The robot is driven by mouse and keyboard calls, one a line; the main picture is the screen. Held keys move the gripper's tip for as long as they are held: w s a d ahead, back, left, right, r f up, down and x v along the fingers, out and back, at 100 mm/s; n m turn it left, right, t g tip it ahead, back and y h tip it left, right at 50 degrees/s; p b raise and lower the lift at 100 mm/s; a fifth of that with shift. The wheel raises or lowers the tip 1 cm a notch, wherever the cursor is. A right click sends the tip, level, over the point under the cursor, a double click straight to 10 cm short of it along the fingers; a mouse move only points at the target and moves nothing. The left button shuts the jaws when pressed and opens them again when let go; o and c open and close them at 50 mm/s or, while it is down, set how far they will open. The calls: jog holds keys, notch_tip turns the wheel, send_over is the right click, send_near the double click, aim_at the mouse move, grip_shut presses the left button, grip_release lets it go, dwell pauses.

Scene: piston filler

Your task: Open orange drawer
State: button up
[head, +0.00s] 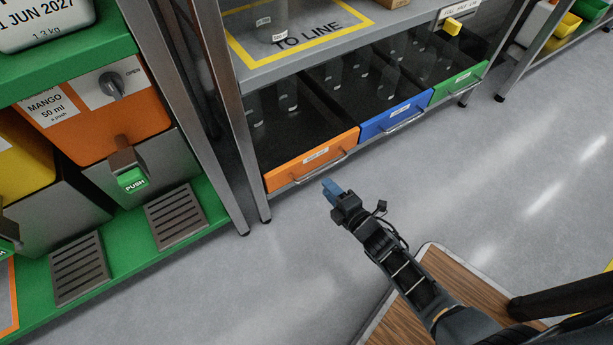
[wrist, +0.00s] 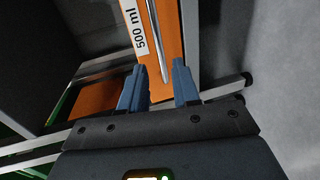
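The orange drawer (head: 312,160) is at the left end of a row of drawers under a metal shelf, its front level with the neighbouring drawers. Its thin metal handle (head: 322,170) runs along the front. In the wrist view the orange front (wrist: 170,30) carries a "500 ml" label, and the handle (wrist: 157,45) ends between my fingertips in the picture. My gripper (head: 330,187) is just in front of the drawer's right part. In the wrist view my gripper (wrist: 160,85) is open with a clear gap between its blue fingers. Contact with the handle cannot be told.
A blue drawer (head: 395,119) and a green drawer (head: 460,83) continue the row to the right. A green rack (head: 100,275) with a mango dispenser (head: 118,105) stands at left. A shelf post (head: 227,110) stands beside the orange drawer. The grey floor (head: 500,180) at right is clear.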

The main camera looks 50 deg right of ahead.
aim_at(315, 173)
jog(key=shift+b+x, duration=1.3)
jog(key=shift+x, duration=2.7)
jog(key=shift+c, duration=0.4)
grip_shut()
